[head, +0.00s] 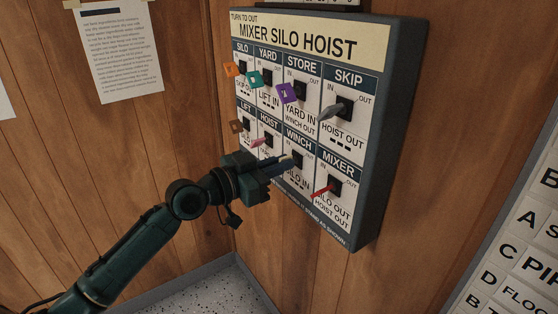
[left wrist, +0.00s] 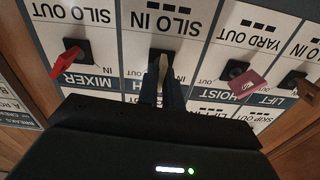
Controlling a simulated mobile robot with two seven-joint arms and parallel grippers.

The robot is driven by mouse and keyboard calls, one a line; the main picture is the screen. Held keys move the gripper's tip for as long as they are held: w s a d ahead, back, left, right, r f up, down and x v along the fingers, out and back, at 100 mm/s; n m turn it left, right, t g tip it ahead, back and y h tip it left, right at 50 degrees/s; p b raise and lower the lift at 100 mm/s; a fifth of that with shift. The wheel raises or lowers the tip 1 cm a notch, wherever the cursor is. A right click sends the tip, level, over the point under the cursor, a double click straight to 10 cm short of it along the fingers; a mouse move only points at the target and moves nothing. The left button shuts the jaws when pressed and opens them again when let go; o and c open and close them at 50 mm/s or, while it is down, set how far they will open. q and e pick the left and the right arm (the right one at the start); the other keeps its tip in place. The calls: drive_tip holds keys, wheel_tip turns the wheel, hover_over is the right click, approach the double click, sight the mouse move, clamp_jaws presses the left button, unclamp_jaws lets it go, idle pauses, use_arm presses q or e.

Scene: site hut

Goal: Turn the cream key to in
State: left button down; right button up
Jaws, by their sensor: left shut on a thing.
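The cream key (head: 286,157) is in the lock labelled WINCH, in the bottom row of the key panel (head: 372,150). My left gripper (head: 286,163) is shut on it, with the fingers close to the panel face. In the left wrist view a pale strip of the cream key (left wrist: 164,64) shows between the fingertips (left wrist: 163,85), in front of a dark lock. My right gripper is not in view.
The red key (head: 323,191) under MIXER and the pink key (head: 262,142) under HOIST are on either side. The grey key (head: 331,112) and purple key (head: 288,93) are above. A lettered board (head: 515,255) is at the lower right.

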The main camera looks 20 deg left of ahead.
use_arm(q)
drive_tip(key=n+p, duration=0.2)
drive_tip(key=n, duration=0.6)
drive_tip(key=shift+w+a+n+p, duration=0.1)
drive_tip(key=shift+a+n+p, duration=0.05)
drive_tip(key=shift+n+p, duration=0.25)
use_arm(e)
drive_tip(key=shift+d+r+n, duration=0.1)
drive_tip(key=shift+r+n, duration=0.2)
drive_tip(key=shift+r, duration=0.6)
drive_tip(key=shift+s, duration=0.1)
use_arm(q)
drive_tip(key=c, duration=1.6)
unclamp_jaws()
drive_tip(key=shift+o, duration=0.2)
